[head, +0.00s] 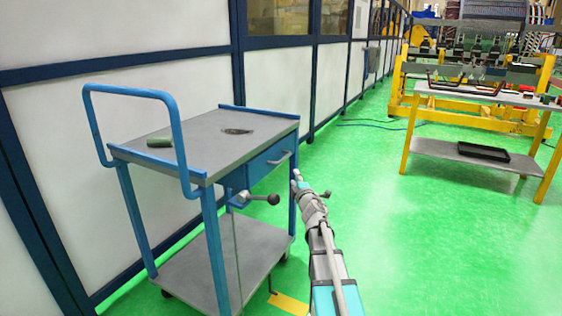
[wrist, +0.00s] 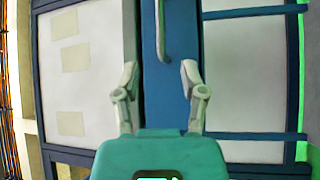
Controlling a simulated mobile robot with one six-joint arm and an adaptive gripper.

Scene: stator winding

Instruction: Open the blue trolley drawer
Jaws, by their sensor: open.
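The blue trolley (head: 206,230) stands left of centre in the head view, beside the wall. Its blue drawer (head: 258,171) sits under the top at the right end and looks closed. A grey bar handle (head: 281,158) is on the drawer front. My gripper (head: 297,175) is just right of the drawer front, apart from the handle in the head view. In the wrist view my gripper (wrist: 160,72) has its two fingers spread, with nothing between the tips. The handle (wrist: 162,35) lies beyond the tips, roughly centred between them, running upright on the blue drawer front (wrist: 184,35).
A green roll (head: 159,141) and a small dark item (head: 237,130) lie on the trolley top. A grey table (head: 462,157) with yellow legs stands at right. Green floor between is clear.

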